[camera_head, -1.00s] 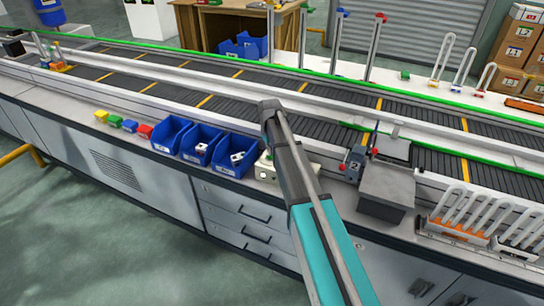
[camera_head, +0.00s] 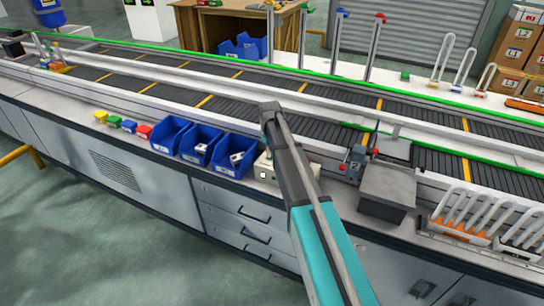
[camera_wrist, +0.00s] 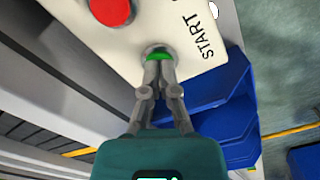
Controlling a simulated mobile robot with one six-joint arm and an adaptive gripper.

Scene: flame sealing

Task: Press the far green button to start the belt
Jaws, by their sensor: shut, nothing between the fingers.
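A cream control box (camera_head: 266,173) stands on the bench edge, right of the blue bins, partly hidden behind my arm. In the wrist view the box (camera_wrist: 95,50) carries a red button (camera_wrist: 110,10) and a green button (camera_wrist: 158,54) beside the word START. My gripper (camera_wrist: 157,57) is shut and empty, with its fingertips over the green button and hiding part of it. They look to be at or very near its face; I cannot tell whether it is pressed in. In the head view the fingers are hidden by my arm.
Blue bins (camera_head: 234,157) stand close left of the box. The conveyor belt (camera_head: 315,119) with orange stripes runs behind it.

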